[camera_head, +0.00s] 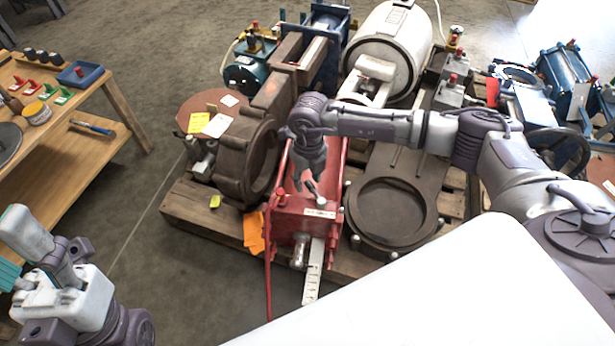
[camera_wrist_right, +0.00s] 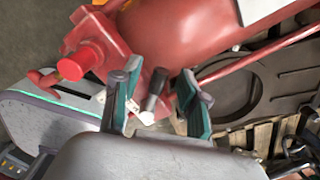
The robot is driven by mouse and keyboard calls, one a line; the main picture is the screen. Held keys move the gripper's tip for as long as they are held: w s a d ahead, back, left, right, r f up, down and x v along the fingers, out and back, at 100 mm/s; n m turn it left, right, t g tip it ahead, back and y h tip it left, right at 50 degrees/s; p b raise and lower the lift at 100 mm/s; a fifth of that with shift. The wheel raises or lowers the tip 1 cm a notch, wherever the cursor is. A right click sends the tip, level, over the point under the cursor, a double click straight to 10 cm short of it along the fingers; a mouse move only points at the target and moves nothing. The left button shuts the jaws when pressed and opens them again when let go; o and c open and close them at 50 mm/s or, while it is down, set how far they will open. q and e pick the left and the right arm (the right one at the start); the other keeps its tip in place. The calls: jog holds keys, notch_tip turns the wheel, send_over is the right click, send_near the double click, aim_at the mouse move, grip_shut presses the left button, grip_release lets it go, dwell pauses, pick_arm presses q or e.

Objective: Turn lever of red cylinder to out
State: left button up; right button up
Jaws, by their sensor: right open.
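The red cylinder (camera_head: 296,222) lies among machine parts on the pallet. It also fills the top of the right wrist view (camera_wrist_right: 195,35). Its small lever (camera_head: 315,192) with a dark knob stands up from the near end. In the right wrist view the lever (camera_wrist_right: 153,92) shows between my teal-padded fingers, with no clear contact. My right gripper (camera_head: 309,180) points down over the cylinder's near end; its jaws (camera_wrist_right: 156,100) are open around the lever. My left arm is at the lower left of the head view, with its gripper (camera_head: 10,277) partly cut off at the edge.
A brown round flange (camera_head: 238,165) stands left of the cylinder, and a dark ring plate (camera_head: 395,212) lies right of it. A white drum (camera_head: 388,45) is behind. A wooden bench (camera_head: 95,95) with small parts is at the left. Bare floor lies between bench and pallet (camera_head: 215,218).

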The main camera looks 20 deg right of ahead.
aim_at(308, 181)
notch_tip(308, 181, up, 12)
jog(key=shift+d, duration=0.15)
dwell(0.4)
dwell(0.3)
